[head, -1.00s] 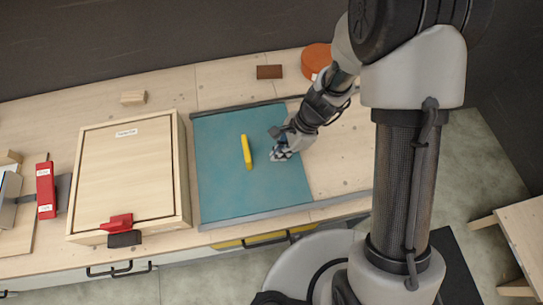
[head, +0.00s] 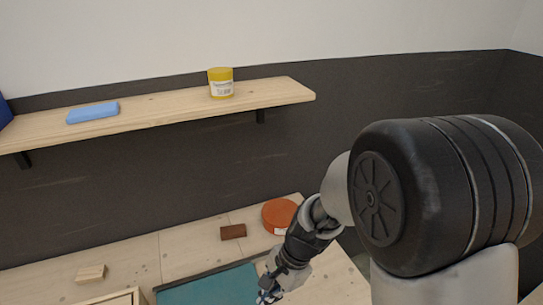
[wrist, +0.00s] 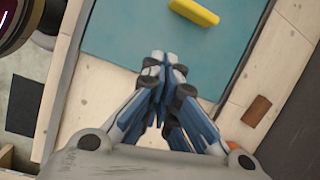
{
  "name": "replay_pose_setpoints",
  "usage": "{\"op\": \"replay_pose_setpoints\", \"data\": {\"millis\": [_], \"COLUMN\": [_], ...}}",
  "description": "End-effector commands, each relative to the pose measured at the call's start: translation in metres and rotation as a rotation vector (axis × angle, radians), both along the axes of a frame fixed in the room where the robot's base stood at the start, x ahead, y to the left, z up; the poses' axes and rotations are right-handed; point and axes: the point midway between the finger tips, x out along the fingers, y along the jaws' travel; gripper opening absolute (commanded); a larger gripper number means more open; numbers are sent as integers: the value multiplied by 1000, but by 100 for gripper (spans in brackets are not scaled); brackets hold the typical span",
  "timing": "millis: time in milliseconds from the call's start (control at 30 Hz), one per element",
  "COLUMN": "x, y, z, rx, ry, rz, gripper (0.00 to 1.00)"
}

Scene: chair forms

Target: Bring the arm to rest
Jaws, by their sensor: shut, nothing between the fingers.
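My gripper (head: 268,293) shows at the bottom of the head view, above the right side of the teal mat (head: 215,288). In the wrist view my gripper (wrist: 164,62) has its blue-grey fingers together, with nothing between them. The teal mat (wrist: 125,35) lies below it there. A yellow block (wrist: 194,12) lies on the mat, beyond the fingertips and apart from them. The yellow block is out of the head view now.
A brown block (head: 233,232) and an orange round container (head: 280,215) stand at the back of the bench. A wooden block (head: 91,273) lies at the left. The wall shelf (head: 160,102) holds a blue item (head: 93,112) and a yellow-lidded jar (head: 221,83).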

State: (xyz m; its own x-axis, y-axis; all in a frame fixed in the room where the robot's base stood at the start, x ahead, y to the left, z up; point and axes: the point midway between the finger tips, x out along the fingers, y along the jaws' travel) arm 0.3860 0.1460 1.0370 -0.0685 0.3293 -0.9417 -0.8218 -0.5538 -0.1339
Motion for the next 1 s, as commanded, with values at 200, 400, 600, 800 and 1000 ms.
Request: {"op": "replay_pose_setpoints", "data": {"millis": [200, 400, 600, 800, 1000], "x": [-26, -67, -112, -139, -144], "y": [-40, -80, -119, -142, -146], "z": [88, 143, 174, 184, 185], "rx": [-52, -170, -331, -446, -471], "ry": [-233, -413, -539, -590, -596], "rz": [284, 533, 741, 858, 881], "gripper": [0, 0, 0, 0, 0]}}
